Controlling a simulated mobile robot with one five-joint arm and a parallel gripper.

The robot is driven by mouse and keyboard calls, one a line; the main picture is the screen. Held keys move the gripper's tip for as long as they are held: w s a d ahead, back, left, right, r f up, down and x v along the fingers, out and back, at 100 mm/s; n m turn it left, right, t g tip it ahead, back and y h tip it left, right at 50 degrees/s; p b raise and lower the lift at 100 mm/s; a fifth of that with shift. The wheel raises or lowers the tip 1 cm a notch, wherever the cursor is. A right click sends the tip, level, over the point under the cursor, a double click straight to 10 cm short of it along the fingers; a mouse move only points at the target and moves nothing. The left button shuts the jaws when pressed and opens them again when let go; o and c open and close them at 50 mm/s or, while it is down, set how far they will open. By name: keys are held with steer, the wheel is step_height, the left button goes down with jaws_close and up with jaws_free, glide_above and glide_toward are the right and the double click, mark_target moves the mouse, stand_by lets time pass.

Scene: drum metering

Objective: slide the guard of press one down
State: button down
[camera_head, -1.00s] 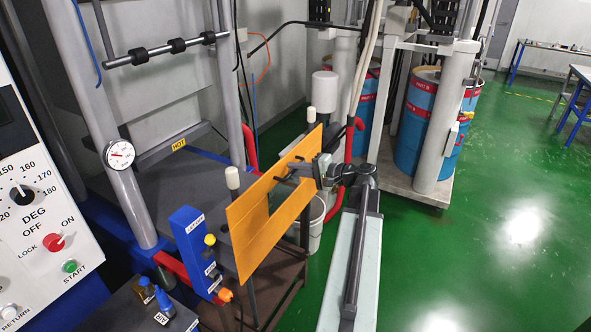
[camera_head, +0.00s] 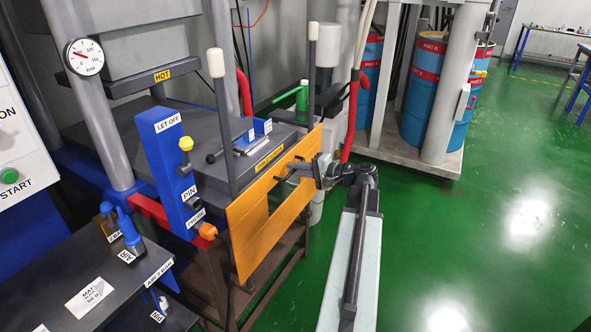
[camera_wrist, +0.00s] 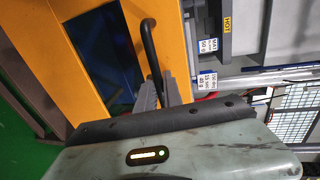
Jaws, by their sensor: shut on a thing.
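The guard of the press is an orange plate (camera_head: 248,238) with a cut-out window, on two dark upright rods with white caps. The left rod's cap (camera_head: 215,62) and the right rod's cap (camera_head: 313,31) stand well above the plate. My gripper (camera_head: 304,170) is at the plate's right part, shut on its dark handle. In the wrist view the dark bar handle (camera_wrist: 149,48) runs down between the two fingers (camera_wrist: 158,92) in front of the orange plate (camera_wrist: 92,72). The fingertips' exact contact is hard to see.
Behind the guard is the dark press table (camera_head: 190,112) with a HOT label above it. A blue LET OFF post (camera_head: 168,165) stands left of the guard. A dark shelf (camera_head: 90,270) with bottles is at front left. Green floor (camera_head: 460,240) is clear at right.

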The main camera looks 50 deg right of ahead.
step_height(320, 180, down, 6)
steer(key=b, duration=0.4)
steer(key=shift+f, duration=0.25)
steer(key=shift+s+a, duration=0.1)
steer(key=c, duration=1.8)
jaws_free()
steer(key=shift+s+r, duration=0.15)
steer(key=p, duration=0.2)
glide_toward(286, 183)
steer(key=shift+v, duration=0.75)
